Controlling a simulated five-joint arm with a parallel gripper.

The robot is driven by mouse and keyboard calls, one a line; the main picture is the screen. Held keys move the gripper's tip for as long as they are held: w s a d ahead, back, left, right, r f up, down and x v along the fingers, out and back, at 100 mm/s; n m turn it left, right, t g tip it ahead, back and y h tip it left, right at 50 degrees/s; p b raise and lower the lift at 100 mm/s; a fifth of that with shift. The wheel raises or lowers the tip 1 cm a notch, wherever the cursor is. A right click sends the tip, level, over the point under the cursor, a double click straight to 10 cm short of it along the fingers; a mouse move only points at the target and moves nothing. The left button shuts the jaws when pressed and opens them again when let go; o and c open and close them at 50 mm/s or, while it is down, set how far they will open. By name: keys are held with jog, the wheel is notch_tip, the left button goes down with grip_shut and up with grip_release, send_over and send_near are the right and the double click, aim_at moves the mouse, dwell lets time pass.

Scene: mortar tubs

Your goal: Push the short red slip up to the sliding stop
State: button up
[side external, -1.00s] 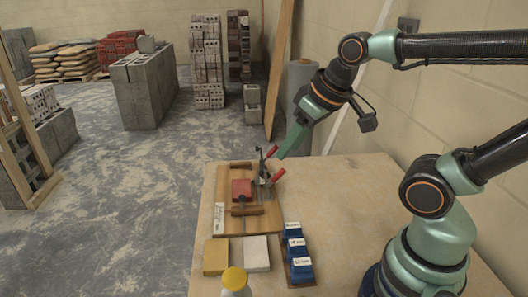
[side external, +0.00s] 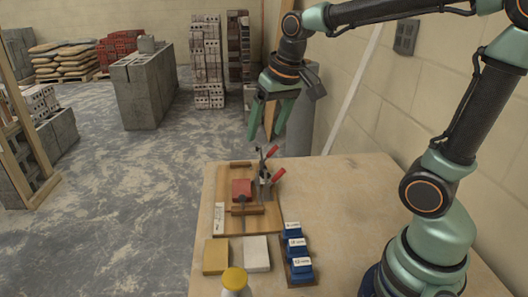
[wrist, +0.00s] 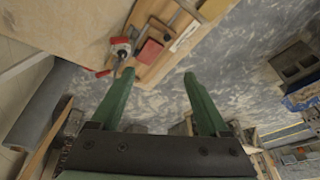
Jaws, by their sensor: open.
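The short red slip (side external: 241,187) lies flat on a wooden board (side external: 222,190) on the table; it also shows in the wrist view (wrist: 150,51). A wooden crossbar (side external: 246,210) lies close on its near side, and another crossbar (side external: 240,164) lies at the board's far end. I cannot tell which bar is the sliding stop, or whether the slip touches the near one. A clamp with red handles (side external: 265,172) stands at the slip's right. My gripper (side external: 267,138) is open and empty, raised above and beyond the board's far end; its fingers also show in the wrist view (wrist: 159,75).
A yellow block (side external: 216,256) and a white block (side external: 256,253) lie in front of the board. Blue labelled packs (side external: 297,247) stand in a row to their right. A yellow-capped bottle (side external: 234,281) is at the near edge. The table's right side is clear.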

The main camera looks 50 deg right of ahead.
jog(key=w+d+f+m+g, duration=0.2)
jog(key=w+f+m, duration=0.15)
jog(key=w, duration=0.35)
jog(key=m+g, duration=0.2)
jog(key=m, duration=0.1)
send_over(242, 191)
jog(key=w+d, duration=0.1)
notch_tip(242, 191, down, 9)
jog(key=shift+w+d+n, duration=0.1)
jog(key=shift+n, duration=0.15)
notch_tip(242, 191, down, 12)
jog(key=c, duration=1.2)
jog(key=shift+s+a, duration=1.25)
jog(key=shift+a, duration=0.05)
